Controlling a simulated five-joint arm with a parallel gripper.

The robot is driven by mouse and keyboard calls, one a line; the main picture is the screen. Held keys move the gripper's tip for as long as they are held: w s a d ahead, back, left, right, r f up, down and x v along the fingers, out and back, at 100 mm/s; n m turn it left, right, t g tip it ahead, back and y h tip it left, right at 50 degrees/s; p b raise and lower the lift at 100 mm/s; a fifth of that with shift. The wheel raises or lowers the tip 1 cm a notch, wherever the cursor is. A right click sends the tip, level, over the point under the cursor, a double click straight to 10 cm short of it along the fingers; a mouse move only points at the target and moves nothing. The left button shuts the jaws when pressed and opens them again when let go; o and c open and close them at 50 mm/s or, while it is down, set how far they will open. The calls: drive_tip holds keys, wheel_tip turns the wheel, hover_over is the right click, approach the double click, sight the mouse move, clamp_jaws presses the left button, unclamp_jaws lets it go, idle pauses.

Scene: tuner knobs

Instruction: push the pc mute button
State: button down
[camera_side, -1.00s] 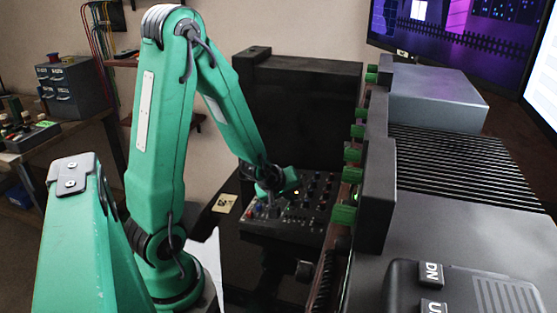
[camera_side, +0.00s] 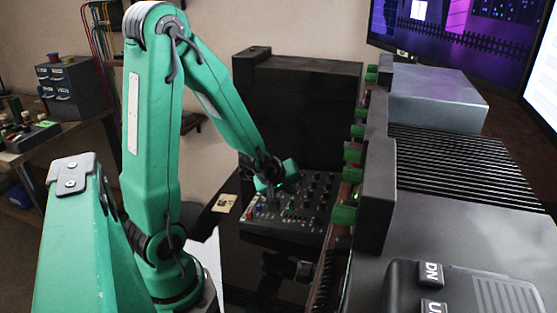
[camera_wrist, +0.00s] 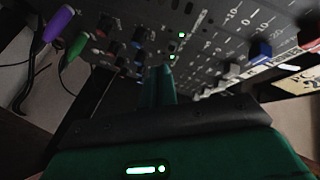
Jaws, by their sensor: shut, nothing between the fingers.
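The dark mixer panel (camera_side: 318,222) with several knobs and small buttons lies below my gripper in the side view. It also fills the top of the wrist view (camera_wrist: 215,68). My gripper (camera_wrist: 157,72) is shut and empty, its green fingertips close to the panel, near small green lights (camera_wrist: 172,57). I cannot tell whether they touch it. In the side view my gripper (camera_side: 271,190) is over the panel's back left part, its tips hard to make out. I cannot pick out the PC mute button; a pale tag reading "PC" (camera_wrist: 300,84) shows at the right edge.
Purple (camera_wrist: 58,24) and green (camera_wrist: 77,46) plugs with cables stand at the panel's left in the wrist view. A blue fader cap (camera_wrist: 260,52) is to the right.

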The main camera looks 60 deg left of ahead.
sight(288, 206)
drive_tip(key=shift+s+a+r, duration=0.1)
drive_tip(key=shift+r, duration=1.25)
drive_tip(key=shift+s+a+r, duration=0.1)
drive_tip(key=shift+r, duration=1.25)
